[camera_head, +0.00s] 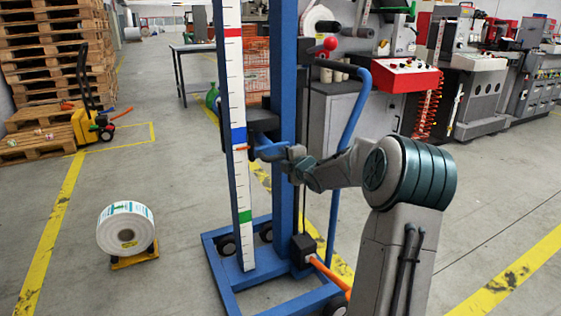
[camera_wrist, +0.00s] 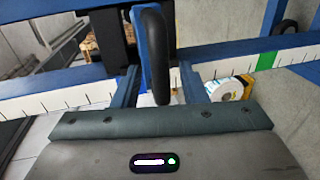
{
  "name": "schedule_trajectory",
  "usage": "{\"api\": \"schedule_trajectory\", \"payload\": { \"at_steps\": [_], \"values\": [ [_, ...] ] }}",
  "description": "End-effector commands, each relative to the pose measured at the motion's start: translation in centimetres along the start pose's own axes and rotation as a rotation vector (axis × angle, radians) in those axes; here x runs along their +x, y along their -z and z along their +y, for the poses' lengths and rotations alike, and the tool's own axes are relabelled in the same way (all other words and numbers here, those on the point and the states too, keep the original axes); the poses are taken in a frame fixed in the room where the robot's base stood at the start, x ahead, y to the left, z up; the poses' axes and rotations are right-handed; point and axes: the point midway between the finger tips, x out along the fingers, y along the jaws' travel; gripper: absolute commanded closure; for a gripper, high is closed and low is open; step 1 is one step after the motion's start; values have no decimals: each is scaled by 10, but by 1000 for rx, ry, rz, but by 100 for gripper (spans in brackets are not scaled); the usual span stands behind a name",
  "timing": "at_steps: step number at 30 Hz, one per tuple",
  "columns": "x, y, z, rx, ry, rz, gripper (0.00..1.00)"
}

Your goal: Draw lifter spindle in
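The blue lifter's mast (camera_head: 286,60) stands at centre in the head view, beside a white scale (camera_head: 236,90) with red, blue and green bands. A dark carriage (camera_head: 262,122) sits near the blue band. My gripper (camera_head: 272,152) is at the carriage's height, close to the mast. In the wrist view, my gripper (camera_wrist: 160,78) has its two fingers apart. A rounded black and blue bar (camera_wrist: 155,50), possibly the spindle or its handle, stands between them. Gaps show on both sides of the bar at the fingers. The far end of the spindle is hard to make out.
A label roll (camera_head: 126,228) rests on a small orange-yellow stand on the floor at left, and also shows in the wrist view (camera_wrist: 230,89). The lifter's blue base frame (camera_head: 225,275) lies low at centre. A red control box (camera_head: 403,77) and machines stand behind.

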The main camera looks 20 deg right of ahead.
Motion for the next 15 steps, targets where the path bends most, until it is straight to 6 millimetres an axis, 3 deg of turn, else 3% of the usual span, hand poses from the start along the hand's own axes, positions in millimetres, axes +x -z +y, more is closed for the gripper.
{"api": "schedule_trajectory", "payload": {
  "at_steps": [6,15],
  "values": [
    [25,0,-1,0,0,1,61],
    [32,0,0,0,0,0,61]
  ]
}}
